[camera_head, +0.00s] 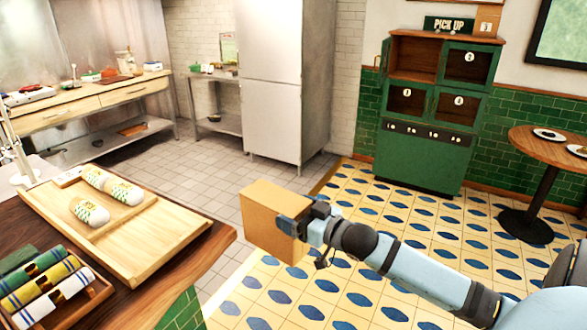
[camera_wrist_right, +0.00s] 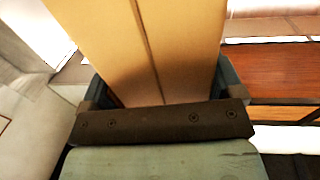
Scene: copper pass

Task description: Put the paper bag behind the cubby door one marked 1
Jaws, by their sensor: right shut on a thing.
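The paper bag (camera_head: 268,222) is a tan box-like bag beyond the right end of the wooden counter, held in the air. My right gripper (camera_head: 308,225) is shut on it; in the right wrist view the bag (camera_wrist_right: 140,45) stands between the jaws (camera_wrist_right: 160,100). The green cubby cabinet (camera_head: 424,160) stands at the back right under a PICK UP sign. Its upper left compartment (camera_head: 413,60) is open and looks empty, with its door (camera_head: 385,58) swung out to the left. The other doors look closed; the upper right one (camera_head: 467,62) is marked 2. My left gripper is out of view.
A wooden tray (camera_head: 150,250) with several white wrapped rolls lies on the counter. A smaller tray (camera_head: 85,310) holds rolled items. A round table (camera_head: 555,145) stands right of the cabinet. Patterned floor (camera_head: 400,215) between counter and cabinet is clear.

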